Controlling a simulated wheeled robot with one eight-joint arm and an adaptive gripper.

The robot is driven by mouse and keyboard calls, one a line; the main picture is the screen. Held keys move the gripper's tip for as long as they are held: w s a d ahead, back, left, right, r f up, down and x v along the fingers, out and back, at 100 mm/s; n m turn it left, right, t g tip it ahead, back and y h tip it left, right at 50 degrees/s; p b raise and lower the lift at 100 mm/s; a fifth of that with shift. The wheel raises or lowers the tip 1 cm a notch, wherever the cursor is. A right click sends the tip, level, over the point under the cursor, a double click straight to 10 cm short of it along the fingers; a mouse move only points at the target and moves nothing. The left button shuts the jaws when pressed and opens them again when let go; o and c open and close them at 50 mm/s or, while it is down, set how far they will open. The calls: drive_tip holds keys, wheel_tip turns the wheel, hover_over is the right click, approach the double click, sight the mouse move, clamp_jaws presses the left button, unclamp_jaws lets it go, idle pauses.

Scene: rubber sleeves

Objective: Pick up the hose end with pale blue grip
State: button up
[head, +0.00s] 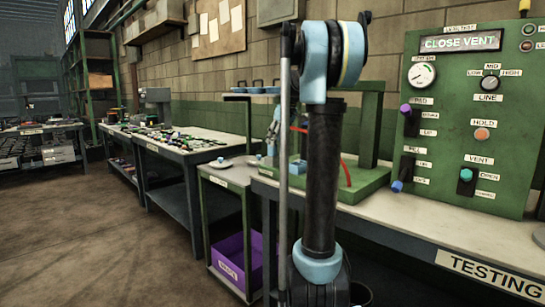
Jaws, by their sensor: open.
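I cannot make out the hose end with pale blue grip for certain. A red hose (347,173) curves down at the green test stand (372,125), just right of my arm. A small blue block-like thing (297,171) sits low on the stand's base, partly behind my arm; I cannot tell if it belongs to a hose end. My arm's black and pale blue links stand upright in the middle and cover much of the stand. A small pale blue and dark part shows behind the grey pole, too small to identify. I cannot make out my gripper's fingers.
The testing bench (440,235) runs along the right, with a green control panel (470,120) above it. A small cart (225,180) holds a purple bin (232,260) below. A cluttered workbench (175,140) stands further back. The floor at left is clear.

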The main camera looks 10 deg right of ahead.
sight(272, 153)
drive_tip(key=shift+a+x, duration=0.25)
drive_tip(key=shift+x, duration=1)
drive_tip(key=shift+a+x, duration=0.25)
drive_tip(key=shift+x, duration=1.05)
drive_tip(key=shift+r, duration=0.15)
drive_tip(key=c, duration=1.2)
